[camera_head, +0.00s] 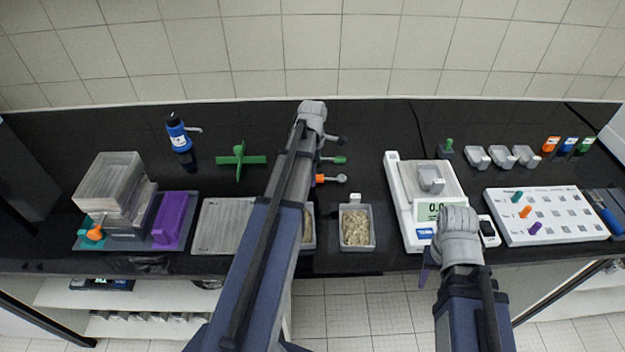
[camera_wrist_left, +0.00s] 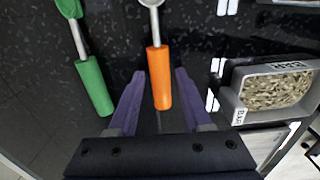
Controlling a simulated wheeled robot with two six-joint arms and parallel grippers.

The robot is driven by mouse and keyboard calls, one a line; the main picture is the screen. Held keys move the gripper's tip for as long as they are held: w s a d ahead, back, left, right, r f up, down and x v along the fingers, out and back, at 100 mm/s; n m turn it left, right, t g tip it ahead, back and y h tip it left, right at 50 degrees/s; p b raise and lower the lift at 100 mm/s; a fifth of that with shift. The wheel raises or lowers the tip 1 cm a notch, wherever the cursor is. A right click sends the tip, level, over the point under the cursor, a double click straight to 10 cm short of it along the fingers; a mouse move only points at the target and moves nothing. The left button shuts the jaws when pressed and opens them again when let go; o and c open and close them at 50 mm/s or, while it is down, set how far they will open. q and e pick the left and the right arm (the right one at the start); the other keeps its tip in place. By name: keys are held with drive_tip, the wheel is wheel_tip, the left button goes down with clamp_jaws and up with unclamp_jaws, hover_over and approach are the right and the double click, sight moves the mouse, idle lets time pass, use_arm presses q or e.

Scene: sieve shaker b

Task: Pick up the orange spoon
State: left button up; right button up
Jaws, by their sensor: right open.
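The orange spoon lies on the black bench; its orange handle (camera_wrist_left: 159,80) and part of its metal bowl show in the left wrist view. In the head view its bowl and handle end (camera_head: 321,179) show just right of my left arm, which hides the rest. My left gripper (camera_wrist_left: 160,72) is open, its purple fingers on either side of the orange handle with gaps at both sides; I cannot tell its height above the bench. In the head view the left gripper is hidden behind its arm. My right gripper (camera_head: 428,270) is open and empty at the bench's front edge, partly hidden by its wrist.
A green spoon (camera_wrist_left: 92,85) lies left of the orange one in the wrist view. A tray of grainy material (camera_head: 357,228) sits nearby, with a white balance (camera_head: 398,190) to its right. Stacked clear boxes (camera_head: 108,180), a blue bottle (camera_head: 178,135) and a green cross-shaped piece (camera_head: 240,160) stand left.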

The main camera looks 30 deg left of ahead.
use_arm(q)
clamp_jaws()
drive_tip(key=shift+r, duration=0.15)
idle(0.4)
wheel_tip(320, 180, up, 10)
drive_tip(key=p, duration=1)
